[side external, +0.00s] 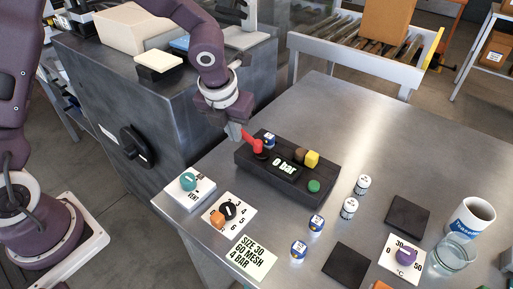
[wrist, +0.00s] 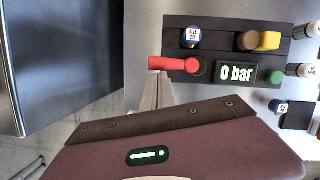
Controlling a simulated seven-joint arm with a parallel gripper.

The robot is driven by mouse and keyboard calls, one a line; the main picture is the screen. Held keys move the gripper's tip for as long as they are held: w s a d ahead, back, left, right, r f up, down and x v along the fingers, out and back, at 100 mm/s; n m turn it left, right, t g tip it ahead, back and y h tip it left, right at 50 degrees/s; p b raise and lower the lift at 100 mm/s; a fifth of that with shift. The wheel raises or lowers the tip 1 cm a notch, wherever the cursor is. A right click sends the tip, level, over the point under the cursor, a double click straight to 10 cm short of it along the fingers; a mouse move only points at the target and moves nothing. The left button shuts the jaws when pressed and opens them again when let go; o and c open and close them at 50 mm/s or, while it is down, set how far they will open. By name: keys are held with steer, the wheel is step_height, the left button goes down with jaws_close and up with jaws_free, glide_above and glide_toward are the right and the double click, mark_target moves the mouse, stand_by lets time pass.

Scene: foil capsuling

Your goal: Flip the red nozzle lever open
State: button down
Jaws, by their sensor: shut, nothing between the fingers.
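The red nozzle lever (side external: 252,144) sits at the left end of a black block (side external: 262,178). In the wrist view the red lever (wrist: 175,65) points left from its round pivot, its free end past the block's edge. My gripper (side external: 236,136) is shut and empty, pointing down beside the lever's free end. In the wrist view my gripper's fingertips (wrist: 158,84) lie just below that free end. I cannot tell whether they touch it. The block's display (side external: 285,168) reads 0 bar.
The block also carries a blue-and-white cap (side external: 269,140), a brown knob (side external: 299,154), a yellow knob (side external: 312,159) and a green button (side external: 314,186). A teal-knobbed white box (side external: 184,193) and a dial card (side external: 229,215) stand in front. A metal cabinet (side external: 160,115) is left. The table behind the block is clear.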

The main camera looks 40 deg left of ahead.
steer(key=shift+w+a, duration=0.1)
steer(key=shift+w, duration=0.05)
stand_by(0.4)
steer(key=s+r, duration=0.7)
steer(key=r, duration=0.3)
steer(key=shift+d+r, duration=0.2)
steer(key=s+a+r+n+t, duration=0.1)
steer(key=s+a+r+n, duration=0.1)
steer(key=s+n, duration=0.7)
steer(key=s+a+r+n+t, duration=0.1)
steer(key=s+a+r+n, duration=0.2)
steer(key=s+n, duration=0.6)
steer(key=n, duration=1.5)
steer(key=shift+s+r+h, duration=0.3)
steer(key=shift+r+h, duration=0.05)
steer(key=shift+h, duration=0.05)
